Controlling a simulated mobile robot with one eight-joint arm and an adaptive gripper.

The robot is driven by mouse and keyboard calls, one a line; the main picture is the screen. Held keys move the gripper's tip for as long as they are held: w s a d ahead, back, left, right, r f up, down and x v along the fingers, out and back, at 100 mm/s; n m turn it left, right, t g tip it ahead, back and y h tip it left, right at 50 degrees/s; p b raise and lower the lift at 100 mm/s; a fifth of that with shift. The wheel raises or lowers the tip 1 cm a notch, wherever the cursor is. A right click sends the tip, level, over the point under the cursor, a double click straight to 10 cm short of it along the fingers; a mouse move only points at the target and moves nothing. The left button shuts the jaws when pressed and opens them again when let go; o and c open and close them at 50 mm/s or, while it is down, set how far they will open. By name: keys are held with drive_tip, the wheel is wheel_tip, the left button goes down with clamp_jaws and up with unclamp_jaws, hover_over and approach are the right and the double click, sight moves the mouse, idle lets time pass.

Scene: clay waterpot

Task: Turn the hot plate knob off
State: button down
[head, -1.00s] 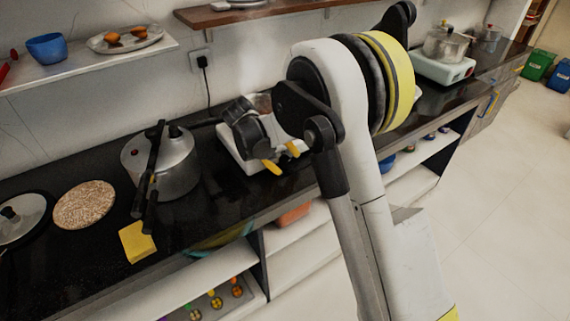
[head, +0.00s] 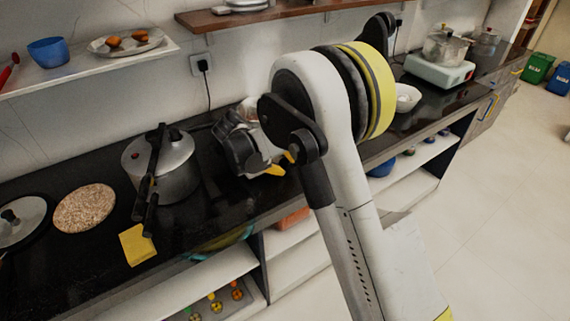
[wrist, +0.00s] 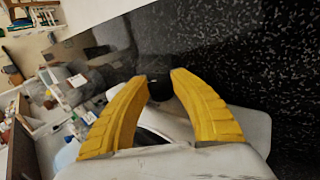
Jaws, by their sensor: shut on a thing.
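My gripper (head: 279,164) is low over the black counter, right of the pressure cooker, where a white hot plate stands mostly hidden behind my arm. In the wrist view its yellow fingers (wrist: 159,76) are drawn close together at the tips. A small black knob (wrist: 160,91) sits between the fingertips, and they are shut on it. The pale hot plate body (wrist: 250,130) shows below and around the fingers. The knob is hidden in the head view, and I cannot tell which way it is turned.
A pressure cooker (head: 172,170) stands left of my gripper, with a yellow sponge (head: 137,244) and a round cork mat (head: 84,207) farther left. A wall socket (head: 203,66) has a cord. At the far right a pot stands on another white appliance (head: 437,73).

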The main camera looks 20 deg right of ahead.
drive_tip(key=c, duration=1.1)
unclamp_jaws()
drive_tip(key=shift+o, duration=0.2)
